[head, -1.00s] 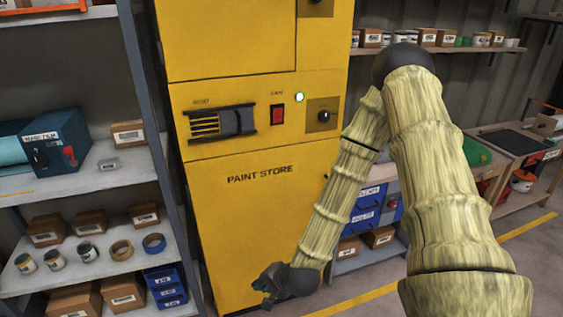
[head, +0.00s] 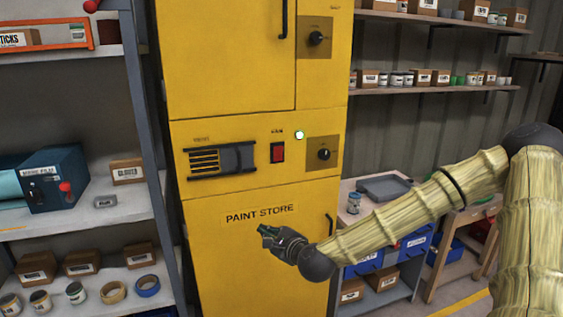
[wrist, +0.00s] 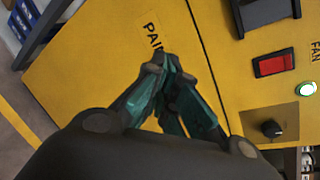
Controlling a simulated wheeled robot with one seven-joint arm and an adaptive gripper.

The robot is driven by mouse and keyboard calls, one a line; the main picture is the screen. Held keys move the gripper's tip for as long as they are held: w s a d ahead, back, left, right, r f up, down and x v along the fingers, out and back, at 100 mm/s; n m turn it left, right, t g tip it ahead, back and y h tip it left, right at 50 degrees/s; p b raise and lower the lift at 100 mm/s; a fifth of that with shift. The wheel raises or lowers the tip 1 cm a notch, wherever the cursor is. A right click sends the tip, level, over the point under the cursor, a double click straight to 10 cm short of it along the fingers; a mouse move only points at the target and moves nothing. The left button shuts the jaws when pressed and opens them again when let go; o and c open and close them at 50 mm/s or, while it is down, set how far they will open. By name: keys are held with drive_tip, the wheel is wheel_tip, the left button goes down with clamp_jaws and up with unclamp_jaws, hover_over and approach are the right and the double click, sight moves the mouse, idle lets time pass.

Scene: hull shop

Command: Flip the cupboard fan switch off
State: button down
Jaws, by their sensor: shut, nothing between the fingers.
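The yellow paint store cupboard (head: 237,265) stands in the middle of the head view. The red fan switch (head: 277,152) sits on its front panel below the FAN label. A lit green-white lamp (head: 299,135) is up and right of it. In the wrist view the switch (wrist: 273,65) is at the right, with the lit lamp (wrist: 306,89) beside it. My gripper (head: 264,232) is in front of the lower door, just below the PAINT STORE lettering, below the switch and apart from it. Its fingers (wrist: 162,65) are shut and empty. Which way the switch is tipped is hard to tell.
A dark vent (head: 221,160) is left of the switch and a black knob (head: 323,154) is right of it. A door handle (head: 329,229) stands out at the lower right. Loaded shelves (head: 115,208) flank the cupboard on the left.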

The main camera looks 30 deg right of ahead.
sight(279, 154)
drive_tip(key=d+r+m+t+h+b, duration=0.1)
drive_tip(key=d+r+m+t+h, duration=0.2)
drive_tip(key=d+r+m, duration=0.7)
drive_tip(key=shift+w+d+r+m+t+h+b, duration=0.4)
drive_tip(key=shift+r+m+h, duration=0.35)
drive_tip(key=shift+r, duration=1.15)
drive_tip(key=shift+w, duration=0.1)
drive_tip(key=shift+p+x, duration=1.6)
drive_tip(key=shift+x, duration=5.35)
drive_tip(key=shift+w+f, duration=0.1)
drive_tip(key=shift+w, duration=0.05)
